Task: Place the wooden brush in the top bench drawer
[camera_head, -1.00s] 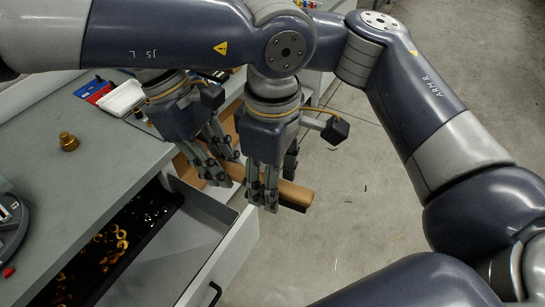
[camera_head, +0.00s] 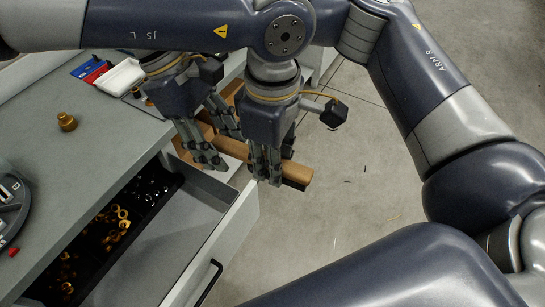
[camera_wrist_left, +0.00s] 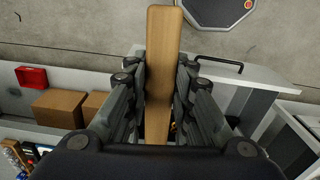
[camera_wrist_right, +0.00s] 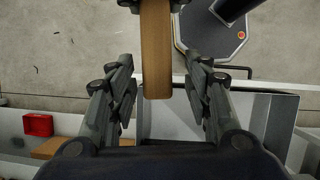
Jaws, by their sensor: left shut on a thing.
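The wooden brush (camera_head: 297,171) is a long brown bar. My left gripper (camera_head: 266,172) is shut on it, and its end sticks out to the right of the fingers. In the left wrist view the brush (camera_wrist_left: 162,50) runs between the closed fingers. My right gripper (camera_head: 222,148) is open near the other end of the brush, left of my left gripper. In the right wrist view the brush (camera_wrist_right: 155,60) reaches toward the gap between the spread fingers, which do not grip it. The top bench drawer (camera_head: 237,222) is pulled open below and left of the grippers.
The drawer holds loose brass fittings (camera_head: 115,218) in a black tray at left; its right section is bare. Floor at right is clear.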

